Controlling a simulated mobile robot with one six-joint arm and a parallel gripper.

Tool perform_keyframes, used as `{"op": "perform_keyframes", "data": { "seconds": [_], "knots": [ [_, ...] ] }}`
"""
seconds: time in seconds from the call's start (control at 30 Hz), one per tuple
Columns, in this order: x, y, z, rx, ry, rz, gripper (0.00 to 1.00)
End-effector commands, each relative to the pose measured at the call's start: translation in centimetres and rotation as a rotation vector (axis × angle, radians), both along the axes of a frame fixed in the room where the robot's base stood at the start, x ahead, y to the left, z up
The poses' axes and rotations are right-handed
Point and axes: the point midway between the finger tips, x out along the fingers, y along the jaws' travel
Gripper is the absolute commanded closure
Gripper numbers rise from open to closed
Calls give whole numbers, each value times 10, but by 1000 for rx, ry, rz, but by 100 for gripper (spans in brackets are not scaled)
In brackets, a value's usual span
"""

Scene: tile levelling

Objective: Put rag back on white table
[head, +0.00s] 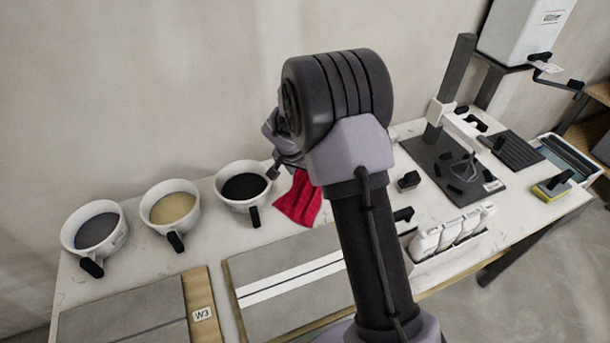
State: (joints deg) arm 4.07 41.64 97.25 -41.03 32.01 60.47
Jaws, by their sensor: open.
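The red rag (299,199) lies on the white table (205,245), just right of the cup with dark contents. My arm covers its right part. My gripper (274,173) is open beside the dark cup's rim, a little above and left of the rag. The wrist partly hides the gripper, and I cannot tell whether a fingertip touches the rag or the cup.
Three handled cups stand at the left: grey (95,232), sand-coloured (170,208) and dark (243,188). Tile boards (270,285) lie in front. A black stand plate (455,168), white packs (452,232) and a yellow sponge tool (552,188) are at the right.

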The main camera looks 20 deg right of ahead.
Motion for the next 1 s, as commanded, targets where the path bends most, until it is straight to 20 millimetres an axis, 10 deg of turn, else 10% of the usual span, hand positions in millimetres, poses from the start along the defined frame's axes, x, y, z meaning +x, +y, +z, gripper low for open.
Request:
{"op": "perform_keyframes", "data": {
  "seconds": [0.37,0.63,0.8,1.0],
  "knots": [
    [-28,19,80,10,-12,12,50],
    [-195,79,233,147,-93,210,50],
    [-295,122,252,241,-171,386,50],
    [-330,140,249,276,-212,473,50]
  ]
}}
